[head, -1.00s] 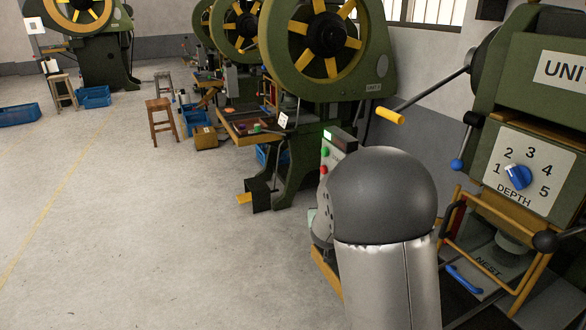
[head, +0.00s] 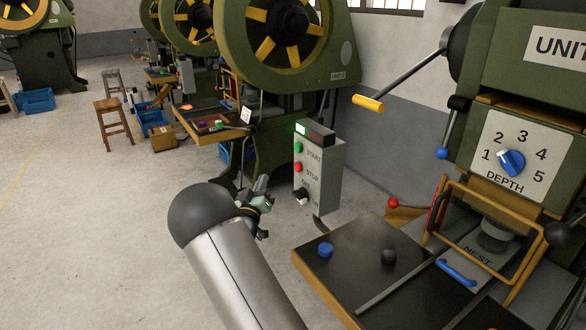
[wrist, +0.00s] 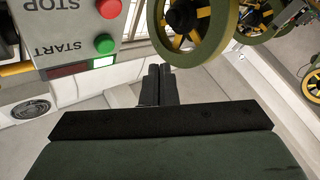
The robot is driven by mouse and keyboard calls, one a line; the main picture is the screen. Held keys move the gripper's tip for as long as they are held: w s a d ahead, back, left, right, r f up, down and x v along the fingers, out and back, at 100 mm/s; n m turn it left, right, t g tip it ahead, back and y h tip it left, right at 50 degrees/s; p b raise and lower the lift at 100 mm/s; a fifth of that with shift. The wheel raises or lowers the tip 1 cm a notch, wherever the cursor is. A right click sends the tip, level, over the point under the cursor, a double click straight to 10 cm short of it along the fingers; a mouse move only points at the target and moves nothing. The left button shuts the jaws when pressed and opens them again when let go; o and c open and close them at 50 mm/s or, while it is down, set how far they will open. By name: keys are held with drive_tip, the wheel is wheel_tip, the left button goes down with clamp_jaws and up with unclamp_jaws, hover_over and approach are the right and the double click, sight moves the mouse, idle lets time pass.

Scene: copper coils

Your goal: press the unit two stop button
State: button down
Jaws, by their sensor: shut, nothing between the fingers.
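A grey control box (head: 323,170) stands in front of the green press whose small label seems to read UNIT 2 (head: 339,76). Its face has a green START button (head: 298,147), a red STOP button (head: 297,167) and a black knob (head: 301,194). In the wrist view the box is upside down at the upper left, with the red STOP button (wrist: 109,8) at the top edge and the green START button (wrist: 104,44) below it. My gripper (head: 264,184) is left of the box's lower part, apart from it. In the wrist view its fingers (wrist: 158,70) are together and empty.
Open floor (head: 90,240) lies to the left.

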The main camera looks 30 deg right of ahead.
sight(298, 167)
drive_tip(key=d, duration=0.8)
drive_tip(key=shift+w+d+p, duration=0.3)
drive_tip(key=shift+w+d, duration=0.1)
drive_tip(key=shift+d+f+b, duration=0.1)
drive_tip(key=shift+d+b, duration=0.2)
drive_tip(key=shift+b, duration=0.2)
idle(1.5)
drive_tip(key=shift+w+d+b, duration=0.1)
drive_tip(key=shift+d+b, duration=0.3)
drive_tip(key=shift+d, duration=0.2)
idle(0.7)
idle(0.3)
drive_tip(key=shift+a+b, duration=0.35)
drive_tip(key=shift+a, duration=0.55)
